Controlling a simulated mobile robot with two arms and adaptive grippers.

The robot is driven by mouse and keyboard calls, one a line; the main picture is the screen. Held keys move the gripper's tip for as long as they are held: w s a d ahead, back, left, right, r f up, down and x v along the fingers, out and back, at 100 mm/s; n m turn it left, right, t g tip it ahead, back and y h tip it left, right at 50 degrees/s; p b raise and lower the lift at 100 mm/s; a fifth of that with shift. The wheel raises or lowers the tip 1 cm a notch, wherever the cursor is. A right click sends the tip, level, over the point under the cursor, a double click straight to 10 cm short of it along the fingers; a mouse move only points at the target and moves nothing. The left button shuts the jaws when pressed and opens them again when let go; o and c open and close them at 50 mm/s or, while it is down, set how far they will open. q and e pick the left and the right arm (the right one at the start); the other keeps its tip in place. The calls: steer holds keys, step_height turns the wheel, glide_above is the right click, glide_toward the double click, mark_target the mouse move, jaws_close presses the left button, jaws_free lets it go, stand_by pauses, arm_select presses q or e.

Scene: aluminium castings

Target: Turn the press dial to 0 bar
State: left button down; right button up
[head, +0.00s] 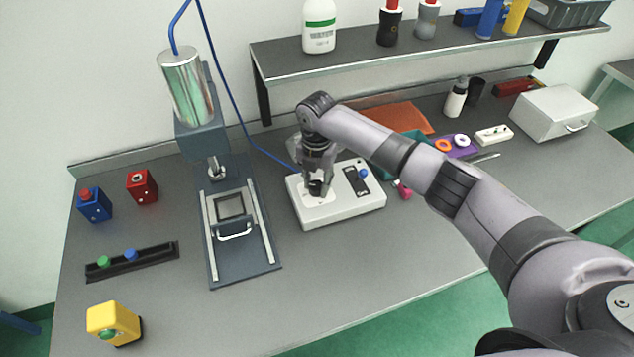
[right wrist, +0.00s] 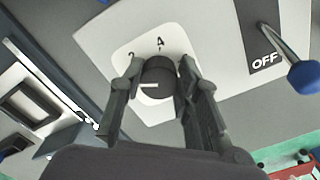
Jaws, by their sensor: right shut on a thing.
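The press dial (right wrist: 157,84) is a dark round knob on a white plate of the white control box (head: 345,205). A white pointer line on it points to the left in the right wrist view. The marks "2" and "4" show on the plate above it; other marks are hidden by my fingers. My right gripper (head: 317,187) reaches down over the box and is shut on the dial, one finger on each side; it also shows in the right wrist view (right wrist: 155,95). In the head view the gripper mostly covers the dial. My left gripper is not in view.
A blue-knobbed lever (head: 364,173) stands in a black slot marked OFF, just right of the dial. The press (head: 195,100) with its sliding tray (head: 233,229) is left of the box. A shelf (head: 400,47) hangs behind.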

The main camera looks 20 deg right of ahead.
mark_target(316, 183)
steer(key=n, duration=0.5)
steer(key=shift+w+a+r+b, duration=0.1)
steer(key=shift+w+b, duration=0.05)
steer(key=shift+b, duration=0.15)
stand_by(0.4)
steer(key=o, duration=1.1)
steer(key=shift+o, duration=0.2)
step_height(316, 183, up, 12)
